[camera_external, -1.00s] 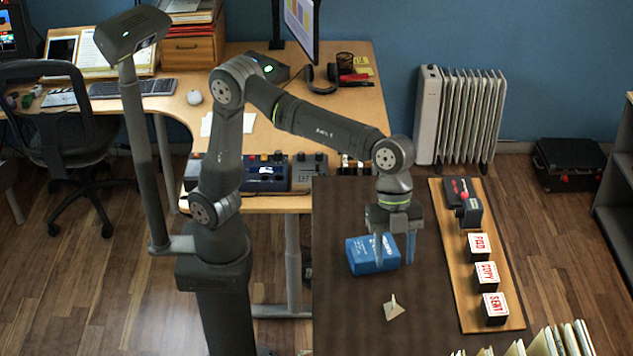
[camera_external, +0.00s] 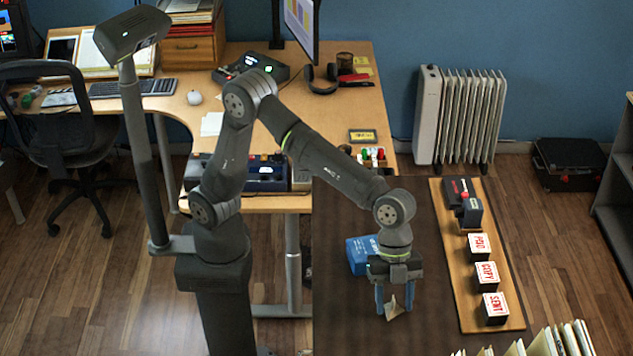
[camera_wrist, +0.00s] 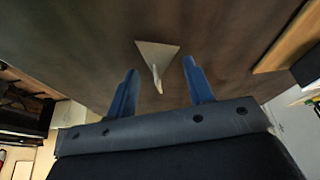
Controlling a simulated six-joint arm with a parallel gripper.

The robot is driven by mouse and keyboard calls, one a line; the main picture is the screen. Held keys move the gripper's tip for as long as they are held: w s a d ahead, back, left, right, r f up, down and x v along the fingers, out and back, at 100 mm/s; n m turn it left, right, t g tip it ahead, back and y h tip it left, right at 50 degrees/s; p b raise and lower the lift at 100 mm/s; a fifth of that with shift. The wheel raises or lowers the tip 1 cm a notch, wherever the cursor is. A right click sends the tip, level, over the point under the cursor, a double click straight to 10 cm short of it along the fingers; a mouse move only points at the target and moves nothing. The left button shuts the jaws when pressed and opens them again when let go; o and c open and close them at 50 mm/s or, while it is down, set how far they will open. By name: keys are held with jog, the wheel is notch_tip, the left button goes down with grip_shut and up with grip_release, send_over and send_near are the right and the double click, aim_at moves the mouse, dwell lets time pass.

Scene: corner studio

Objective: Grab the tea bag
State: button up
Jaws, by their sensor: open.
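The tea bag (camera_external: 394,306) is a small pale, folded triangular piece with a part standing up, on the dark brown table (camera_external: 345,325). In the wrist view the tea bag (camera_wrist: 157,58) lies ahead of and between the blue fingertips. My gripper (camera_external: 395,300) is open, pointing down, with its fingers around or close to the tea bag in the external view; it also shows in the wrist view (camera_wrist: 162,82). Nothing is held. I cannot tell the exact height of the fingertips above the table. My gripper partly covers the tea bag in the external view.
A blue box (camera_external: 361,252) stands just behind my gripper, partly hidden by it. A wooden board (camera_external: 463,318) with several stamp blocks, such as the SENT block (camera_external: 493,309), lies to the right. Folders (camera_external: 560,342) stand at the lower right. The table's front left is clear.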

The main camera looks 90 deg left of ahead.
grip_shut()
dwell(0.6)
